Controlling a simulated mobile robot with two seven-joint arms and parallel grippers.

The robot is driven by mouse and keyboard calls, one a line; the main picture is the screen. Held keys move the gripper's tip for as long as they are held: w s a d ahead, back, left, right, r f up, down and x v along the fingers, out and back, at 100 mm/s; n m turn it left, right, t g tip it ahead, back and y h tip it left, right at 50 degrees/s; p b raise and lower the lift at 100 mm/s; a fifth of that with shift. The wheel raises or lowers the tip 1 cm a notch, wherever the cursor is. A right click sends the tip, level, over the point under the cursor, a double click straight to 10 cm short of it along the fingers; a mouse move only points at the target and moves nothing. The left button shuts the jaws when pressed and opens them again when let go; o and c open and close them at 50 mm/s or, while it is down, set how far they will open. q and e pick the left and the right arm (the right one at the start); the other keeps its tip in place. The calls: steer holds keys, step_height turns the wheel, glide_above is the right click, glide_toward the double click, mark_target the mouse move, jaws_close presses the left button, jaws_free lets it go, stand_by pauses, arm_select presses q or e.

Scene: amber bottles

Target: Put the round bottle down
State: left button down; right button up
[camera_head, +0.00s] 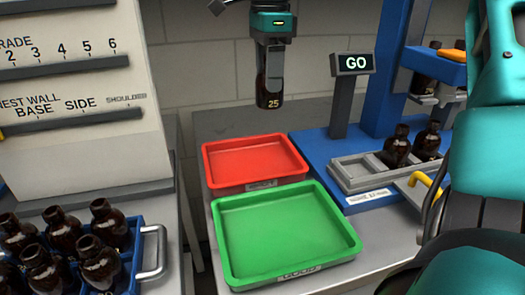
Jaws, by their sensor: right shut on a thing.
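My right gripper (272,58) is shut on a dark amber bottle (269,99) near the top centre. The bottle hangs upright in the air with "25" marked near its base; its neck and much of its body are hidden by the gripper. In the picture its base is above the far edge of the red tray (250,164), apart from it. The red tray looks empty. The green tray (285,232), labelled "GOOD", stands in front of it and is also empty. My left gripper does not show.
A blue crate (128,258) of several amber bottles stands at lower left, beneath a grey gauge panel (70,100). Right of the trays is a blue station with a "GO" display (353,64), a grey fixture (361,177) and amber bottles (397,147). My teal arm fills the right edge.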

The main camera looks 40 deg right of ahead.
step_height(320, 180, down, 16)
steer(key=shift+b, duration=0.8)
steer(key=shift+f, duration=0.2)
steer(key=o, duration=1.1)
steer(key=shift+r, duration=0.1)
step_height(320, 180, up, 12)
steer(key=shift+r+p, duration=0.15)
steer(key=shift+p, duration=0.55)
steer(key=shift+s, duration=0.1)
